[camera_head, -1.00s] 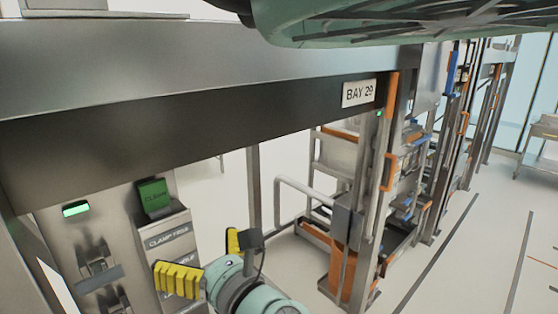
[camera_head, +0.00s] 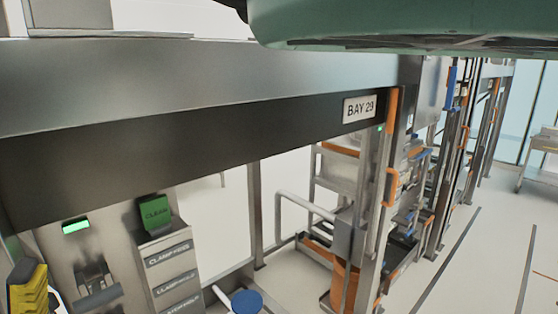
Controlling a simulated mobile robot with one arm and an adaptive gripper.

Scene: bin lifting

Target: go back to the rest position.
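Nothing can be seen held in the visible part.
A grey beam with a BAY 29 sign (camera_head: 359,108) crosses the view. Below stand a green CLEAR display (camera_head: 155,212) and a labelled pedestal (camera_head: 170,262). A teal ribbed body (camera_head: 400,25) hangs overhead. Racks (camera_head: 345,180) stand beyond; floor at right is open.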

